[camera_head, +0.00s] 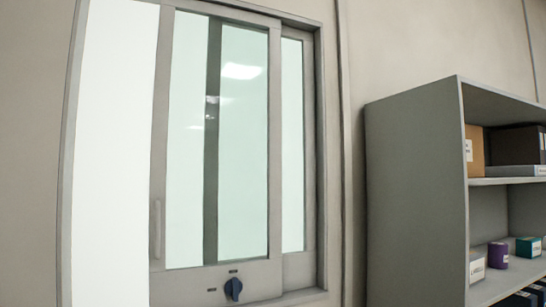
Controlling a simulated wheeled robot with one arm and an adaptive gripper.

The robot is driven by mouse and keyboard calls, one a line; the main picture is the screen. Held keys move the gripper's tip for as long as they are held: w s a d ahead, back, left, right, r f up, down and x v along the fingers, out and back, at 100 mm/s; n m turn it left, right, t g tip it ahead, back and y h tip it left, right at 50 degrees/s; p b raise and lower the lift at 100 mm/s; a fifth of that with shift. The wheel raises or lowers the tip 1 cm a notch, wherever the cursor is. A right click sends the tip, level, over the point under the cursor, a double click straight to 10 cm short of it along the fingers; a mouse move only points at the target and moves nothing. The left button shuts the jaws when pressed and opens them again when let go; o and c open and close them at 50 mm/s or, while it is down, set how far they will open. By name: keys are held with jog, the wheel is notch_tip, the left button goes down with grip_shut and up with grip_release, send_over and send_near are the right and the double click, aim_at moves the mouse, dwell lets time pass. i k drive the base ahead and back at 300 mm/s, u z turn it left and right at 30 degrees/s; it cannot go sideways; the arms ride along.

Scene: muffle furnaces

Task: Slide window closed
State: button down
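A grey-framed sliding window (163,110) fills the left half of the head view. Its front sash (275,150) with pale glass stands partway across the frame and overlaps a rear pane (292,145) on the right. A tall bright white gap (108,150) shows between the sash and the left side of the frame. A slim vertical handle (156,230) is on the sash's left edge. A dark blue round knob (233,288) sits on the sash's bottom rail, with small labels by it. My gripper is not in view.
A grey open shelf unit (415,190) stands at the right, holding brown and dark boxes (476,150) above and small purple (498,255) and green boxes (528,246) below. Plain beige wall (400,50) lies between it and the window.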

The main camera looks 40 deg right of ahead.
aim_at(261, 279)
jog(key=z, duration=1.05)
jog(key=k, duration=0.55)
jog(key=z, duration=0.8)
jog(key=i, duration=0.7)
jog(key=u, duration=0.95)
jog(key=i, duration=0.4)
jog(key=u, duration=0.4)
